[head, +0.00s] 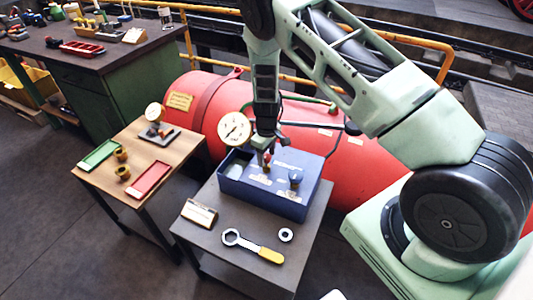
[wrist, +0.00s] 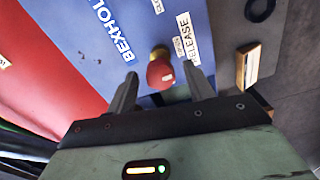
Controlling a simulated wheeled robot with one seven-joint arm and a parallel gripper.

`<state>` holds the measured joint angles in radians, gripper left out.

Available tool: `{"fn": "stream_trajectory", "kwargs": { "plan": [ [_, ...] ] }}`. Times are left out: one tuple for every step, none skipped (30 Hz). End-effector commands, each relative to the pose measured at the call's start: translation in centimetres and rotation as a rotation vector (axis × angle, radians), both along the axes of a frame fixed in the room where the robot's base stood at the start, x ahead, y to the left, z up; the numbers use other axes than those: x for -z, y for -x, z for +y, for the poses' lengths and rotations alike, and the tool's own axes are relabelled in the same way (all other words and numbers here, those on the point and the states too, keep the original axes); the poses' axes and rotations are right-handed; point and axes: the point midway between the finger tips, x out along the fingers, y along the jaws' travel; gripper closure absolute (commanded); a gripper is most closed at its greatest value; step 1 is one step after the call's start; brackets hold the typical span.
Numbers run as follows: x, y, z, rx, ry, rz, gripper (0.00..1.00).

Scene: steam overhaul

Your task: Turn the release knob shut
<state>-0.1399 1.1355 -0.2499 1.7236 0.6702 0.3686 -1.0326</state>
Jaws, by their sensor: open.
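The release knob (wrist: 160,72) is a red knob with a brass-coloured stem on the blue box. White labels beside it read "RELEASE" and "OPEN". In the head view the red knob (head: 267,158) shows small under my gripper (head: 266,153). The blue box (head: 265,199) stands on a dark table. In the wrist view my gripper (wrist: 160,76) is open, with one finger on each side of the knob. A gap shows between the knob and each finger there. I cannot tell the knob's exact angle.
A blue knob (head: 295,178) and a pressure gauge (head: 234,128) stand close to my gripper. A wrench (head: 252,246), a ring (head: 286,235) and a sign (head: 199,213) lie at the table's front. A red tank (head: 348,168) lies behind. A side table (head: 178,156) stands left.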

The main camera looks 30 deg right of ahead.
Motion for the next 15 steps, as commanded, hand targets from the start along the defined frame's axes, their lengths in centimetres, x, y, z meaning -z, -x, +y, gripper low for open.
{"fn": "stream_trajectory", "kwargs": {
  "plan": [
    [0.03,-0.01,0.00,0.000,0.000,0.000,0.48],
    [0.04,-0.02,0.00,0.000,0.000,-0.001,0.48],
    [0.03,-0.02,0.00,0.000,0.000,-0.001,0.48],
    [0.03,-0.02,0.00,0.000,0.000,-0.001,0.48],
    [0.02,-0.02,0.00,0.000,0.000,0.000,0.48],
    [0.02,-0.01,0.00,0.000,0.000,0.000,0.48],
    [0.02,-0.02,0.00,0.000,0.000,0.000,0.53],
    [0.02,-0.01,0.00,0.000,0.000,0.000,0.62],
    [0.01,-0.01,0.00,0.000,0.000,0.000,0.73],
    [0.01,-0.01,0.00,0.000,0.000,0.000,0.81],
    [0.01,-0.01,0.00,0.000,0.000,0.000,0.89],
    [0.00,-0.01,0.00,0.000,0.000,0.000,0.93],
    [0.00,-0.01,0.00,0.000,0.000,0.000,0.93],
    [0.00,-0.01,0.00,0.000,0.000,0.000,0.93],
    [0.00,-0.01,0.00,0.000,0.000,0.000,0.92]
  ]
}}
